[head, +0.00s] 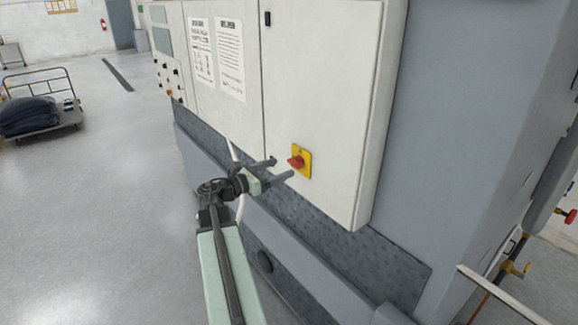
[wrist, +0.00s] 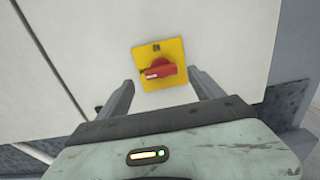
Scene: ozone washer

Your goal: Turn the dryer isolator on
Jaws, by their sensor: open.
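The isolator is a red rotary handle (head: 296,161) on a yellow square plate (head: 304,153), on the white cabinet door's lower part. In the wrist view the red handle (wrist: 161,73) lies roughly sideways, slightly tilted, on the yellow plate (wrist: 158,50). A dark mark sits at the plate's top, too small to read surely. My gripper (head: 281,168) is open and empty, just left of the handle in the head view. In the wrist view its two fingers (wrist: 163,90) stand apart below and to either side of the handle, with no contact visible.
The white cabinet (head: 325,75) carries printed notices (head: 229,58) and a button panel (head: 169,80) to the left. A grey machine body (head: 450,130) stands to the right. A cart with dark bags (head: 30,117) is at the far left. The floor (head: 100,200) left of my arm is clear.

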